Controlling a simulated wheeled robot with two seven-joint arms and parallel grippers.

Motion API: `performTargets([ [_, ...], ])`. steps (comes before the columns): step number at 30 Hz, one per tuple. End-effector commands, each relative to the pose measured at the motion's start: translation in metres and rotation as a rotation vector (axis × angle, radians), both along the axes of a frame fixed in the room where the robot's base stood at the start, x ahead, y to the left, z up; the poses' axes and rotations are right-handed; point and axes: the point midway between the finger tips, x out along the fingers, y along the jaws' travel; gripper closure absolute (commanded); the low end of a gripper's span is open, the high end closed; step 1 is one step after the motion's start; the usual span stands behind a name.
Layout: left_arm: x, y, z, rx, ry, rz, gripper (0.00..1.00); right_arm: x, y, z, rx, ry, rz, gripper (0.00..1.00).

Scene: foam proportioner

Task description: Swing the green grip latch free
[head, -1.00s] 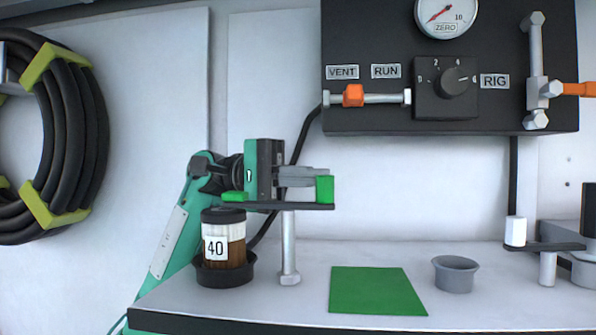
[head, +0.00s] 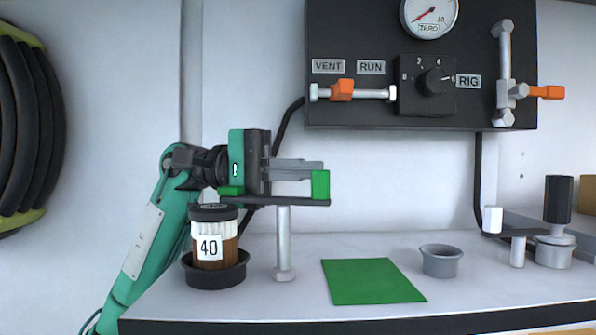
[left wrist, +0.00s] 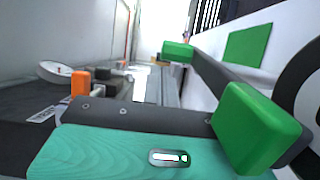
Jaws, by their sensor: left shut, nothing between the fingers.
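The green grip latch is a dark flat bar (head: 283,201) on top of a pale post, with a green block at each end. The right green block (head: 320,184) is the taller. The left green block (head: 231,190) is partly hidden by my gripper. My left gripper (head: 318,166) points right, shut and empty, its fingers just above the bar beside the right block; whether they touch it I cannot tell. In the left wrist view, one green block (left wrist: 255,130) is large and near, and the other (left wrist: 177,50) is far along the bar. My right gripper is not in view.
A jar labelled 40 (head: 210,248) stands in a black dish below my gripper. A green mat (head: 372,281) and a grey cup (head: 441,261) lie right of the post. A second bar with a white grip (head: 493,220) stands farther right. The control panel (head: 380,110) hangs above.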

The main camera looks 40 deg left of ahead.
Motion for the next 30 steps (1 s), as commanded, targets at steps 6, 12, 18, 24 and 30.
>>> performTargets([
  [6, -0.001, 0.004, -0.001, -0.001, 0.001, 0.001, 1.00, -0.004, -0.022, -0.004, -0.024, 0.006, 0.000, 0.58],
  [12, -0.012, 0.032, -0.005, -0.002, -0.002, 0.002, 1.00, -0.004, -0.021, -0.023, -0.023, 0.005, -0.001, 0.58],
  [18, -0.031, 0.076, -0.004, -0.002, -0.003, 0.002, 1.00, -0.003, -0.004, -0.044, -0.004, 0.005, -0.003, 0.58],
  [24, -0.044, 0.110, -0.001, 0.000, -0.001, 0.002, 1.00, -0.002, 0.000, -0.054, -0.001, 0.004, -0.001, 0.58],
  [30, -0.051, 0.125, 0.000, 0.000, -0.001, 0.000, 1.00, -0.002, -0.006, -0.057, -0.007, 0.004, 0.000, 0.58],
])
